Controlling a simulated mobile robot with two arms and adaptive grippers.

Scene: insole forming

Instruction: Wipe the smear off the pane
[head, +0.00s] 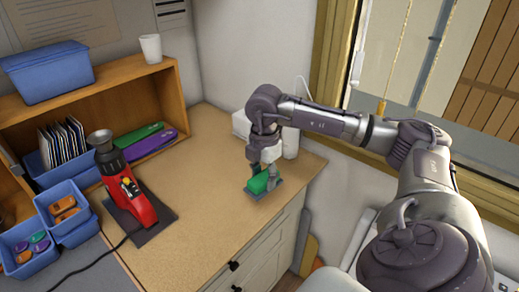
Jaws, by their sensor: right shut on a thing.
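My right gripper (262,170) points down over the wooden worktop and is shut on a green block (259,184), perhaps a wiping pad. A flat grey-green piece lies directly under the block; I cannot tell whether it is part of the block or a separate base on the worktop. The window pane (385,50) is at the upper right, behind my right arm and apart from the gripper. I cannot make out a clear smear on the pane. My left gripper is not in view.
The worktop (215,140) is clear in its middle. A red tool (132,200) stands on a dark mat at left, beside blue bins (65,210) and a wooden shelf (150,85) with a white cup (151,47). White items stand behind my gripper. The wooden window frame (325,60) borders the pane.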

